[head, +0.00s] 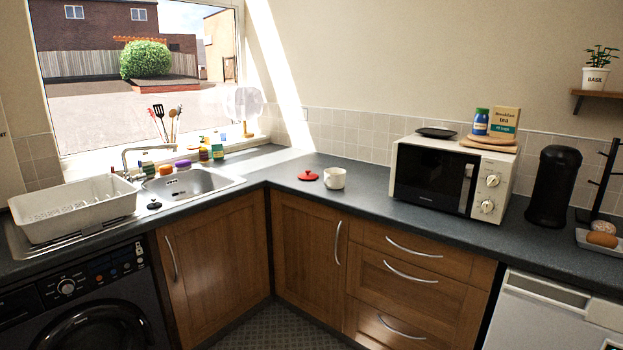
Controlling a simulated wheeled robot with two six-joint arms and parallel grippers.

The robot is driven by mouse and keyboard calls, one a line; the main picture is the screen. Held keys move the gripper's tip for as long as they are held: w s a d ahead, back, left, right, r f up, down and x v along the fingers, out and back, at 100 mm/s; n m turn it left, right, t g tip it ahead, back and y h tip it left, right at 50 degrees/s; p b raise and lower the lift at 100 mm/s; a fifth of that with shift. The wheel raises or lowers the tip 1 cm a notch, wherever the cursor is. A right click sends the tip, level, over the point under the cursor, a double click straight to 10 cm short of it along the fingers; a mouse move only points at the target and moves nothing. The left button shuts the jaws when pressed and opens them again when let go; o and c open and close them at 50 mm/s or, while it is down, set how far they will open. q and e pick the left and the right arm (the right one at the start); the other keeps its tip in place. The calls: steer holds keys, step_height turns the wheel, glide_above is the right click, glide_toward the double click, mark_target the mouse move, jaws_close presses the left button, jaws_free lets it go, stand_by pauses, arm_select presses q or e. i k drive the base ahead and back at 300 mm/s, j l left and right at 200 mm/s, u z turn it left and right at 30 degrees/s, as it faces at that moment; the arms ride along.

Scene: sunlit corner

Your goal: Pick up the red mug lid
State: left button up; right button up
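The red mug lid (308,175) lies flat on the dark grey countertop (290,190) near the corner, with a small raised knob in its middle. A white mug (334,178) stands upright just to its right, very close to it; I cannot tell whether they touch. The mug's open top shows no lid on it. Neither of my grippers shows in the head view.
A white microwave (450,178) stands right of the mug, with a board, jar and tea box on top. A sink (190,183) and white dish rack (75,207) are at left. A black cylindrical appliance (552,188) stands at right.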

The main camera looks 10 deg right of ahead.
mark_target(306, 177)
steer(key=i+l+u, duration=0.15)
steer(key=i, duration=0.35)
steer(key=i+l+u, duration=0.15)
steer(key=i, duration=0.35)
steer(key=i+l+u, duration=0.15)
steer(key=i+l, duration=0.15)
steer(key=i, duration=0.2)
